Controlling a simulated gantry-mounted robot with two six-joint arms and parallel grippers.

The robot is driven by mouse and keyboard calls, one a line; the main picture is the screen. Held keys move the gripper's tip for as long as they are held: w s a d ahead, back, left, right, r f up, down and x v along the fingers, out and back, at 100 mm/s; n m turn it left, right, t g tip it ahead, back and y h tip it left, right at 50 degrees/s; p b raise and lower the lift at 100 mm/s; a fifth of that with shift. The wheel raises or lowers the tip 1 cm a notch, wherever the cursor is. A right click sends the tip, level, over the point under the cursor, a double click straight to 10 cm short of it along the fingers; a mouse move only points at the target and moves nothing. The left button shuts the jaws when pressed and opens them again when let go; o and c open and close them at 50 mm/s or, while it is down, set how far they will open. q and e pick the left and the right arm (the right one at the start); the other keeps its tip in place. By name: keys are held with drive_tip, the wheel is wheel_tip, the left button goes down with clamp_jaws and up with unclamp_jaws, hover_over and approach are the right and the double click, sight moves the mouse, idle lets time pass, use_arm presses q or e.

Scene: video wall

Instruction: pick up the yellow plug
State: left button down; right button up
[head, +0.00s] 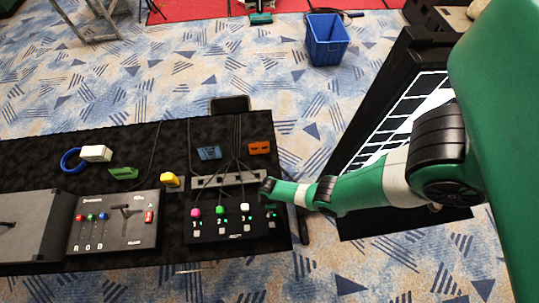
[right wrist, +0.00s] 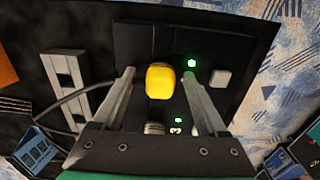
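A yellow rounded plug (right wrist: 158,82) stands between the spread fingers of my right gripper (right wrist: 158,77) in the right wrist view, over the black control box (right wrist: 215,100). Gaps show on both sides of it, so the fingers are apart from it. In the head view my right gripper (head: 267,188) is at the top right corner of the black control box (head: 222,232) and hides what lies under it. Another yellow piece (head: 170,180) lies on the black table, left of that box. My left gripper is in neither view.
Pink (head: 195,211), green (head: 219,209) and white (head: 245,208) knobs stand in a row on the control box. A grey metal strip (head: 228,181) with cables lies behind it. Blue (head: 208,153) and orange (head: 259,147) pieces lie farther back.

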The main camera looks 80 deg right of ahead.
clamp_jaws()
drive_tip(key=shift+r, duration=0.1)
